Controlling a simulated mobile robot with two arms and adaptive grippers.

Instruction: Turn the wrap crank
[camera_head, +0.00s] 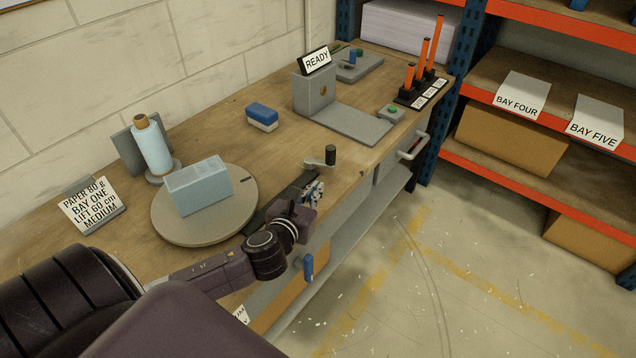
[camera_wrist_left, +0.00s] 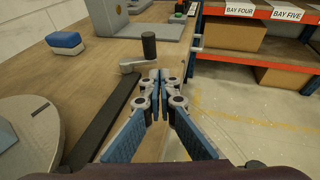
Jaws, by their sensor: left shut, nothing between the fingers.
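The wrap crank, a grey arm with an upright black knob (camera_head: 330,154), stands on the bench beside the round turntable (camera_head: 232,233). It also shows in the left wrist view as a black knob (camera_wrist_left: 149,47). A grey-blue wrapped block (camera_head: 200,186) rests on the turntable. My left gripper (camera_head: 315,188) is shut and empty near the bench's front edge. In the left wrist view its fingertips (camera_wrist_left: 160,76) meet just short of the crank, apart from the knob. My right gripper is not in view.
A roll of film (camera_head: 152,148) stands behind the turntable. A blue and white block (camera_head: 262,117), a grey stand with a READY sign (camera_head: 314,90) and a green button (camera_head: 391,111) are farther along the bench (camera_head: 240,95). Shelves (camera_head: 545,110) stand at the right.

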